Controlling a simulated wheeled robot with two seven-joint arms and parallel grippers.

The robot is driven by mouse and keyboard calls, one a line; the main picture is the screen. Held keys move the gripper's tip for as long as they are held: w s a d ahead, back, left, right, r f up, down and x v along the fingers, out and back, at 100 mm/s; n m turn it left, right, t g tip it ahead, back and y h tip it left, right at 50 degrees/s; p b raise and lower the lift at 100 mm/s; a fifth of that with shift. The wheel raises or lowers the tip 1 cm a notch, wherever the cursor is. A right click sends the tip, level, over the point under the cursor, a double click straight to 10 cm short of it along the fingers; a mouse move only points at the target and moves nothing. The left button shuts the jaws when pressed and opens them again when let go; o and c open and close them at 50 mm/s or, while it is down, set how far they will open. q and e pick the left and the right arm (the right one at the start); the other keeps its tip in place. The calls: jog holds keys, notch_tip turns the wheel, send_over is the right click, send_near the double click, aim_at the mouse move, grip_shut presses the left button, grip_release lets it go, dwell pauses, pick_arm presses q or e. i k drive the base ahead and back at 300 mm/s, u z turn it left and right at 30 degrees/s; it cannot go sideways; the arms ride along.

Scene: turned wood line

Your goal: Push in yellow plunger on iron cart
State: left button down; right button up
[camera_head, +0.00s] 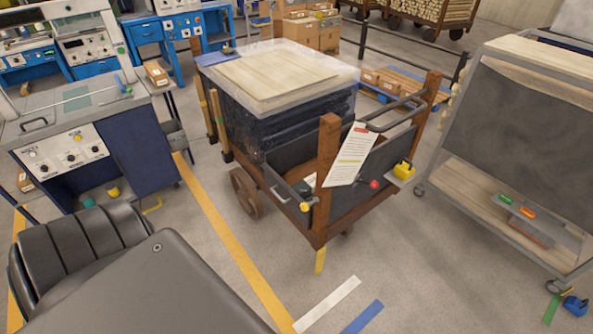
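The iron cart (328,150) stands in the middle of the view, with rusty posts, dark side panels and a rusty wheel. A small yellow part (304,206) shows low on its front left, at the end of a dark fitting. A larger yellow block-like part (404,169) sticks out at its right end. I cannot tell which yellow part is the plunger, or how far either is pushed in. A red knob (374,184) sits between them. A printed white sheet (350,155) hangs over the cart's front corner. Neither of my grippers is in view.
A clear-wrapped load topped with a board (275,75) stands behind the cart's front. A control console (85,140) is at left, a grey-panelled rack (520,120) at right. Yellow line (220,228) marks the floor.

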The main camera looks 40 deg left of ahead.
aim_at(304, 206)
jog(key=u, duration=0.25)
jog(key=i, duration=0.65)
jog(key=u, duration=0.9)
jog(key=i, duration=0.4)
jog(key=z, duration=2.1)
jog(key=k, duration=1.95)
jog(key=u, duration=2.4)
